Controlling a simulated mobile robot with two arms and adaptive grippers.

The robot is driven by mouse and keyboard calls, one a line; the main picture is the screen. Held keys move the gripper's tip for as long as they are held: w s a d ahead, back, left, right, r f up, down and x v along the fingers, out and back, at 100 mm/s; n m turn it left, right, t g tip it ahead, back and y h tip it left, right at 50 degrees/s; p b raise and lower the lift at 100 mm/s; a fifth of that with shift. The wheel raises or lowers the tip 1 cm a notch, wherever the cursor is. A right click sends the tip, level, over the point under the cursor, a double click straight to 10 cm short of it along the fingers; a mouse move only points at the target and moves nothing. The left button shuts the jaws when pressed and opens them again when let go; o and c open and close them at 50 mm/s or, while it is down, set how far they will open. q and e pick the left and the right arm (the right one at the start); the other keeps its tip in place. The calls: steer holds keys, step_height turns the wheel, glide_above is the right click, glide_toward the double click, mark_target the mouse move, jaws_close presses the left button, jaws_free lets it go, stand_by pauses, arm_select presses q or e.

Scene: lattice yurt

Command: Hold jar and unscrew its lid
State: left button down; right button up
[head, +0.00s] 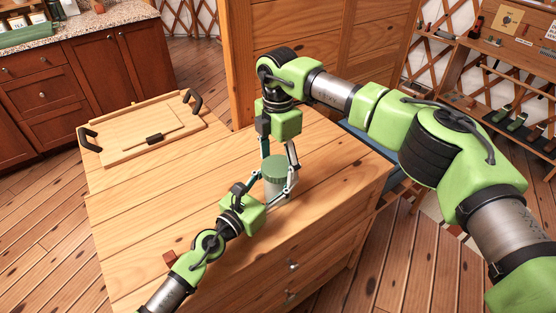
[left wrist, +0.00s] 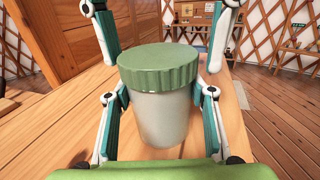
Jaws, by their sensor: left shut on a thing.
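The jar (head: 275,188) stands upright on the wooden cabinet top, with a pale body and a ribbed green lid (head: 279,163) on it. In the left wrist view the jar body (left wrist: 163,115) fills the middle, with the lid (left wrist: 158,66) above. My left gripper (head: 273,192) comes in low and is shut on the jar body, one finger on each side. My right gripper (head: 280,168) points down from above, its fingers spread on either side of the lid. In the left wrist view its fingers show at the upper left and upper right; it appears open.
A wooden tray (head: 112,153) with dark handles lies at the back left of the cabinet top (head: 140,215). A small red-brown block (head: 169,257) lies near my left arm. A wooden panel (head: 300,40) rises behind. The cabinet top's left middle is clear.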

steer(key=c, duration=1)
steer(key=n, duration=1.4)
steer(key=shift+n, duration=0.3)
steer(key=n, duration=0.3)
steer(key=shift+n, duration=0.3)
steer(key=n, duration=0.8)
steer(key=shift+n, duration=0.3)
steer(key=n, duration=0.5)
steer(key=shift+s, duration=0.1)
steer(key=n, duration=0.4)
